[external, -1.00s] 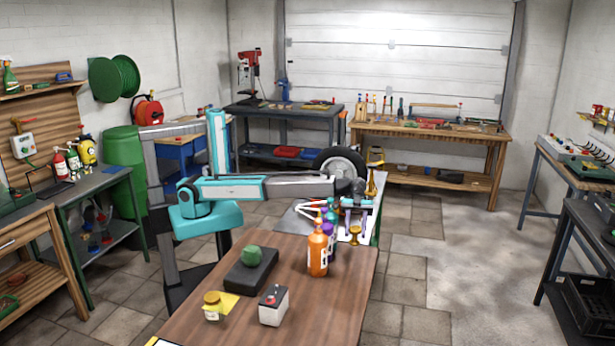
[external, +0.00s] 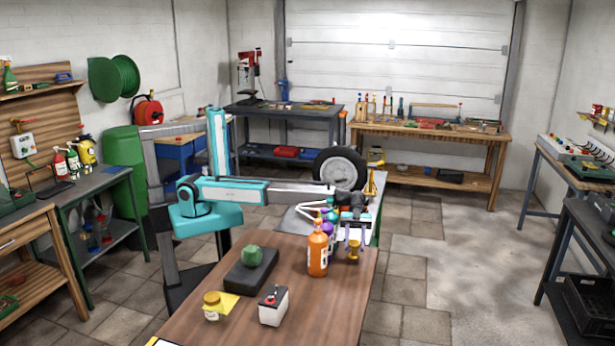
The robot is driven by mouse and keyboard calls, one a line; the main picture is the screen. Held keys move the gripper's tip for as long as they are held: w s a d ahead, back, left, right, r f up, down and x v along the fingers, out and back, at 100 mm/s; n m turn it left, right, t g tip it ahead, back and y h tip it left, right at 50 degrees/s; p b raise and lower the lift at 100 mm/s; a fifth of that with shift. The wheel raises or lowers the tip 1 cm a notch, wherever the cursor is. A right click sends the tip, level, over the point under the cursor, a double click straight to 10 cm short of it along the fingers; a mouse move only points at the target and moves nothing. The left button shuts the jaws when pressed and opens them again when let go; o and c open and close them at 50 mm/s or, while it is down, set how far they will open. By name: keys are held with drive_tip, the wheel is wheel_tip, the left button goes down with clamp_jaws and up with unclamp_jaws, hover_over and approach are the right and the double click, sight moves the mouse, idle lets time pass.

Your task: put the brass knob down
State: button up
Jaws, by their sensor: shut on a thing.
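The brass knob (external: 353,249) hangs at the tips of my gripper (external: 352,236), near the far right edge of the brown wooden table. My gripper points down and is shut on the knob. The knob appears upright and low, close to the tabletop's far right corner; I cannot tell whether it touches a surface. Bottles in front partly hide the gripper's left side.
An orange bottle (external: 317,254) and a purple one (external: 328,229) stand just left of the knob. The table's right front is bare.

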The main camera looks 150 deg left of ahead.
sight(354, 254)
drive_tip(key=shift+f, duration=1.8)
drive_tip(key=shift+f, duration=0.15)
drive_tip(key=o, duration=1.2)
drive_tip(key=b+v, duration=0.1)
drive_tip(key=v, duration=1.1)
